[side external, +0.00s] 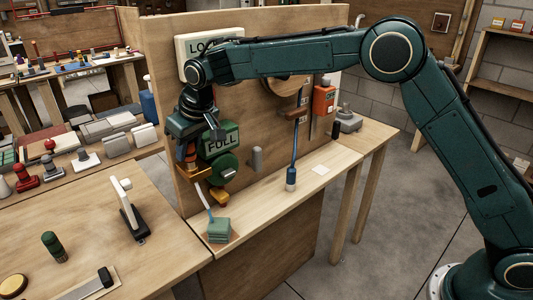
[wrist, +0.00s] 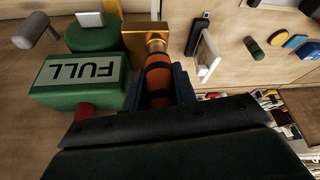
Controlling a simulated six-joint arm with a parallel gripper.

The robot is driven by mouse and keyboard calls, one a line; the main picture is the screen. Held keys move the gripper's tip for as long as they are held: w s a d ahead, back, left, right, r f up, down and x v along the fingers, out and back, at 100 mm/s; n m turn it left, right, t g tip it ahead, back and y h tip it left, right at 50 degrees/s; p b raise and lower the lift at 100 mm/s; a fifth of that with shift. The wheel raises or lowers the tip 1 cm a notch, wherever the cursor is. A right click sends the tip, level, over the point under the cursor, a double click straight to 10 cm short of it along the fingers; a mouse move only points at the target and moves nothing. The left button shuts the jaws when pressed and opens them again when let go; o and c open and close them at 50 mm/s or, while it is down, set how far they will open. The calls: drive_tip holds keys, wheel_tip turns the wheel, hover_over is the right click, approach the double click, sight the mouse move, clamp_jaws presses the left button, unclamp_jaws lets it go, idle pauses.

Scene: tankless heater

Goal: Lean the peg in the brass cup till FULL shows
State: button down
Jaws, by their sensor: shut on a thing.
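The peg (wrist: 159,76) is orange with dark bands. My gripper (wrist: 160,92) is shut on it, a dark finger on each side. The peg's far end meets the round mouth of the brass cup (wrist: 137,38); how deep it sits is hidden. In the side view, my gripper (side external: 188,140) is by the upright panel, with the peg (side external: 187,154) below it and the brass cup (side external: 196,175) under that. A green box (side external: 221,140) beside the cup carries a plate reading FULL, which also shows upside down in the wrist view (wrist: 83,70).
A grey peg (side external: 257,158) sticks out of the wooden panel (side external: 170,120).

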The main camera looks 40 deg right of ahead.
idle(0.3)
drive_tip(key=shift+r, duration=3.5)
